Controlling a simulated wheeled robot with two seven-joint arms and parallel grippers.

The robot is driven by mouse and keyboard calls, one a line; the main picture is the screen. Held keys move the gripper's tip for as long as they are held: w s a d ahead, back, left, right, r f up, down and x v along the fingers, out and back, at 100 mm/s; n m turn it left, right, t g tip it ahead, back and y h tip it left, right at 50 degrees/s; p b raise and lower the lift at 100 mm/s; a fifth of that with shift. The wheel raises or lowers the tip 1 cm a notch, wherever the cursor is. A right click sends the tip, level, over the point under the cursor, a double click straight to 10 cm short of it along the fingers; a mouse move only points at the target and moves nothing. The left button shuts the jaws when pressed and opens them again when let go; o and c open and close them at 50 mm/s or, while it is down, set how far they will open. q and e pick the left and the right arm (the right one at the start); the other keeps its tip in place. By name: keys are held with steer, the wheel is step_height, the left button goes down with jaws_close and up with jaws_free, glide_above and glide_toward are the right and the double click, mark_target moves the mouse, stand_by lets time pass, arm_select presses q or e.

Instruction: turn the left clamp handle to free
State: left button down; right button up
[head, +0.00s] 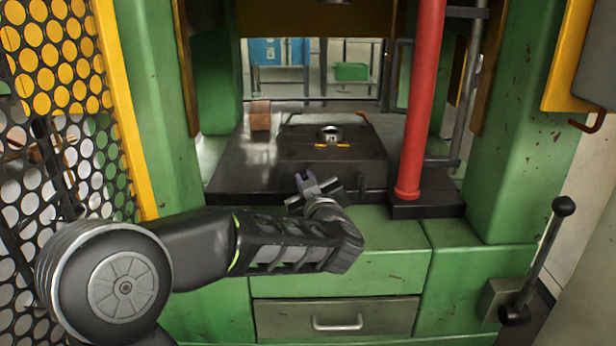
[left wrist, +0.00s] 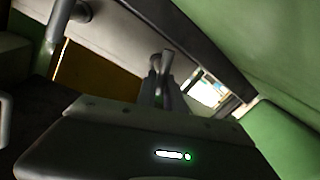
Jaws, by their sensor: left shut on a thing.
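The dark die block (head: 335,150) sits on the black press bed (head: 235,165), with a metal ring (head: 331,134) in its top. My left gripper (head: 314,187) is at the front edge of the block, left of centre, and covers most of the left clamp handle there. In the left wrist view the fingers (left wrist: 154,92) are shut on a short grey bar, which I take to be the left clamp handle (left wrist: 166,62). Its exact angle is hard to tell. A dark clamp part (head: 362,184) shows right of the gripper. My right gripper is not in view.
A red column (head: 420,100) stands right of the block. A copper-brown block (head: 260,115) lies at the bed's back left. Green press posts flank the bed, with a yellow-framed mesh guard (head: 118,100) at left. A drawer (head: 335,316) is below, a lever (head: 545,250) at right.

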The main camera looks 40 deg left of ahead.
arm_select(q)
steer(key=n, duration=0.2)
steer(key=shift+s+a+f+n+h, duration=0.1)
steer(key=shift+a+f+n+h, duration=0.05)
steer(key=shift+f+n+h, duration=0.15)
steer(key=shift+s+a+f+n+h, duration=0.1)
steer(key=shift+n+h, duration=0.1)
steer(key=shift+n, duration=0.4)
steer(key=shift+f+n+h, duration=0.1)
steer(key=shift+n+h, duration=0.1)
steer(key=shift+n, duration=0.4)
steer(key=n, duration=0.3)
steer(key=shift+s+a+f+h+b, duration=0.1)
steer(key=shift+f+h+b, duration=0.2)
steer(key=shift+h+b, duration=0.1)
steer(key=n, duration=0.1)
steer(key=n+h, duration=0.1)
steer(key=n, duration=0.1)
steer(key=shift+f+t+b, duration=0.25)
steer(key=shift+t+b, duration=0.05)
steer(key=shift+b, duration=0.05)
steer(key=c, duration=1.5)
jaws_free()
steer(key=shift+r, duration=0.1)
steer(key=shift+o, duration=0.2)
steer(key=shift+n, duration=0.3)
